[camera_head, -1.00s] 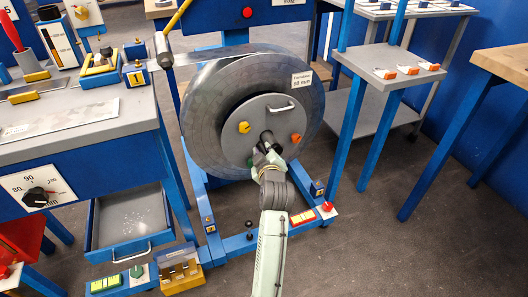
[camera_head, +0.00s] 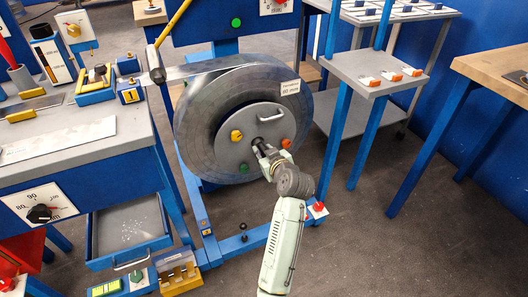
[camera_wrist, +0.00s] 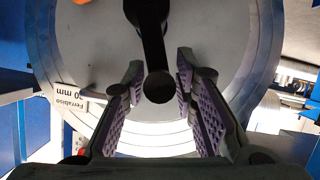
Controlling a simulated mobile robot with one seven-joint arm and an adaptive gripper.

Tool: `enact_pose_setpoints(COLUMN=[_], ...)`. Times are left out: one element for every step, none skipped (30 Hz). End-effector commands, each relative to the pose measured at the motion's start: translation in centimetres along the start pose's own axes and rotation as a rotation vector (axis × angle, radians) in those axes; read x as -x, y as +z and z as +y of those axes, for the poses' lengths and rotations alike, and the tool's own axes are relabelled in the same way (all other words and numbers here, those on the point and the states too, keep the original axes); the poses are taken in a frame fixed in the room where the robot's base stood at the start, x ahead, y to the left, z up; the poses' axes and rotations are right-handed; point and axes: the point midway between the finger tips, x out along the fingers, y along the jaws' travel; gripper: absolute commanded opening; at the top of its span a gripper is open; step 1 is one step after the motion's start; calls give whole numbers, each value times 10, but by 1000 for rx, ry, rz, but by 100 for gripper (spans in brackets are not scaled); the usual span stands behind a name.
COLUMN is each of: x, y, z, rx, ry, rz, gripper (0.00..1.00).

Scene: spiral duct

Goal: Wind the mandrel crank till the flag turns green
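The big grey reel (camera_head: 200,120) stands upright on a blue frame, with a round grey face plate (camera_head: 230,155). The dark crank (camera_head: 256,143) is at the plate's middle, partly hidden by my gripper (camera_head: 264,152). In the wrist view, the black crank (camera_wrist: 158,86) has its round end between my gripper's two purple-padded fingers (camera_wrist: 160,95). The fingers are spread, with a gap showing on each side of the crank end. A round flag-like marker (camera_head: 236,22) on the blue upright above the reel is green.
A grey shelf table (camera_head: 380,68) with orange-and-white pieces stands right of the reel, a wooden-topped table (camera_head: 495,68) beyond it. A grey bench (camera_head: 70,140) and open drawer (camera_head: 130,225) are at left. A red button (camera_head: 318,207) sits near my arm. Floor is clear at lower right.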

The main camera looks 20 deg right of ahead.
Motion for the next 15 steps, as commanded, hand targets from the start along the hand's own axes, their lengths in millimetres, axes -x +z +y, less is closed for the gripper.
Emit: enact_pose_setpoints(x=[0, 0, 0, 0, 0, 0, 0, 0, 0, 0, 0, 0, 1, 2, 4], y=[0, 0, 0, 0, 0, 0, 0, 0, 0, 0, 0, 0, 0, 0, 0], z=[0, 0, 0, 0, 0, 0, 0, 0, 0, 0, 0, 0, 0, 0, 0], rx=[1, 1, 1, 1, 1, 1, 2, 2, 2, 2, 2, 2, 2, 2, 2], ry=[0, 0, 0, 0, 0, 0, 0, 0, -1, -1, -1, -1, 0, 0, 0], rz=[0, 0, 0, 0, 0, 0, 0, 0, 0, 0, 0, 0, 0, 0, 0], gripper=[32, 34, 36, 38, 39, 39, 39, 39, 39, 39, 39, 39, 39, 39, 39])
